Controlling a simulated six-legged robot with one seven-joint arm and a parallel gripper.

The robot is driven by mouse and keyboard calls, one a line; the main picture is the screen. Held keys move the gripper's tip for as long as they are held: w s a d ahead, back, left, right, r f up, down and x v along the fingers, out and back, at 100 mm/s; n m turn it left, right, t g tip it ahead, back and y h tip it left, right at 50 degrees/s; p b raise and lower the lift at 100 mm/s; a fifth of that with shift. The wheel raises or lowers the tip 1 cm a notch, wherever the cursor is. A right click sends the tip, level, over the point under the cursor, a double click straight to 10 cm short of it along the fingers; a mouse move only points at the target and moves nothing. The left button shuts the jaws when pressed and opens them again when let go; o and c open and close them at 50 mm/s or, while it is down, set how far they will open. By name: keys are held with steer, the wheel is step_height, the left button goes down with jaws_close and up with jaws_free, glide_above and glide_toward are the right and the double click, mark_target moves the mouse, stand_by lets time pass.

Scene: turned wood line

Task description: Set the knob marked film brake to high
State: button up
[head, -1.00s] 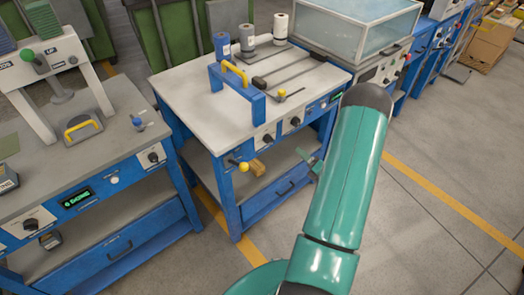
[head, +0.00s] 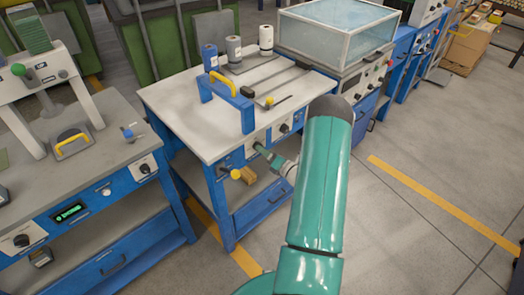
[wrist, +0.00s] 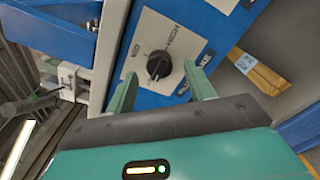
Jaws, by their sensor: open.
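A black round knob (wrist: 158,66) sits on a white plate (wrist: 150,28) on a blue panel in the wrist view. HIGH is printed above and right of the knob; another mark at its left is too small to read. A partly hidden name label (wrist: 190,68) ends in "KE". My gripper (wrist: 162,65) is open, with one green finger on each side of the knob; contact cannot be told. The knob's pointer direction is unclear. In the head view my gripper (head: 268,154) is at the front panel of the middle table (head: 180,110), largely covering that knob.
A second knob (head: 284,128) is to the right on the same panel.

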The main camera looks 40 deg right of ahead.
steer(key=shift+w+a, duration=0.1)
steer(key=shift+w, duration=0.9)
steer(key=c, duration=1)
